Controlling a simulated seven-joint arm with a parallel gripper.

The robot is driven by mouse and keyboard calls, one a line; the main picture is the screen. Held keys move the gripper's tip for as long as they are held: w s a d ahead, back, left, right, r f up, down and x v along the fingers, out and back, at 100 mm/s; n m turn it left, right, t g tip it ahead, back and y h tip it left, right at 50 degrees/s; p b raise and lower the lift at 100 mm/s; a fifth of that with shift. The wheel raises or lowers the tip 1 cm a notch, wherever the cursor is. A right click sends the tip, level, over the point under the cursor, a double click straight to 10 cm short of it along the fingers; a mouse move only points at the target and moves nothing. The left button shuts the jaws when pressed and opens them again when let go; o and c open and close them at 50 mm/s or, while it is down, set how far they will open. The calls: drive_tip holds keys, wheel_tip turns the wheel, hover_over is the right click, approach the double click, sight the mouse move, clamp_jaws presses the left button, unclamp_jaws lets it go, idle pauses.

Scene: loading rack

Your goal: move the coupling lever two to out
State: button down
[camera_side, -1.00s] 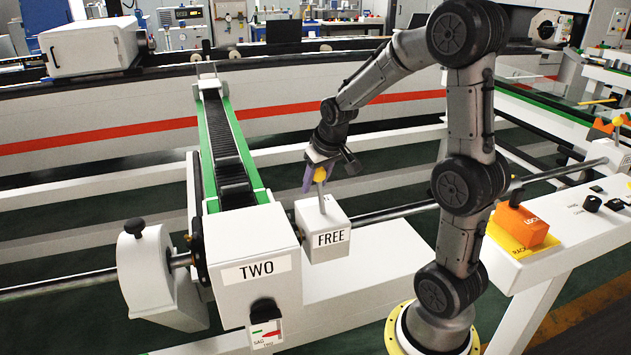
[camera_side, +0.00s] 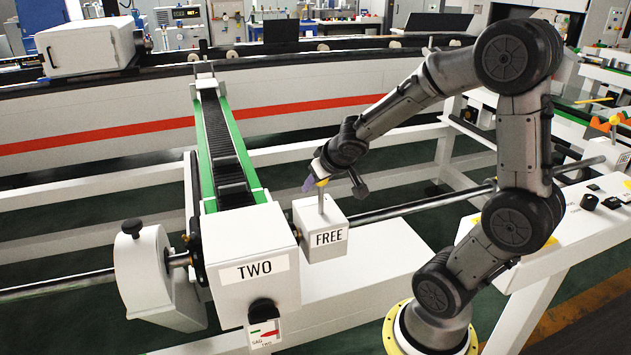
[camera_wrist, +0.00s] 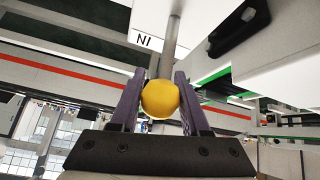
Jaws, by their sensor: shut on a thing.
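The coupling lever is a thin grey rod (camera_side: 321,204) with a yellow ball knob (camera_wrist: 160,98). In the side view it stands nearly upright on a white box (camera_side: 308,216) labelled FREE, right of the white housing (camera_side: 250,291) labelled TWO. My gripper (camera_side: 314,181) is at the lever's top, coming in from the upper right, its purple fingers partly hiding the knob. In the wrist view the knob sits between the two fingers and the gripper is shut on it. The rod runs up from it beside a label that reads NI in that picture.
A horizontal shaft (camera_side: 420,206) runs right from the box. A green-edged chain conveyor (camera_side: 222,145) stretches back behind the housing. A dark latch (camera_wrist: 238,27) shows in the wrist view. A control desk (camera_side: 590,226) stands at the right.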

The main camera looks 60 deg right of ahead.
sight(320, 187)
drive_tip(key=shift+s+a+r+t+h, duration=0.25)
drive_tip(key=shift+s+a+t+h, duration=0.45)
drive_tip(key=shift+t+h, duration=0.25)
drive_tip(key=shift+s+a+t, duration=0.15)
drive_tip(key=shift+a+t, duration=0.1)
drive_tip(key=shift+s+a+f+t+h, duration=0.1)
drive_tip(key=shift+s+a+t+h, duration=0.1)
drive_tip(key=shift+t+h, duration=0.15)
drive_tip(key=shift+c, duration=1.9)
unclamp_jaws()
drive_tip(key=v, duration=1.3)
drive_tip(key=shift+s+a+r, duration=0.2)
drive_tip(key=shift+r, duration=0.05)
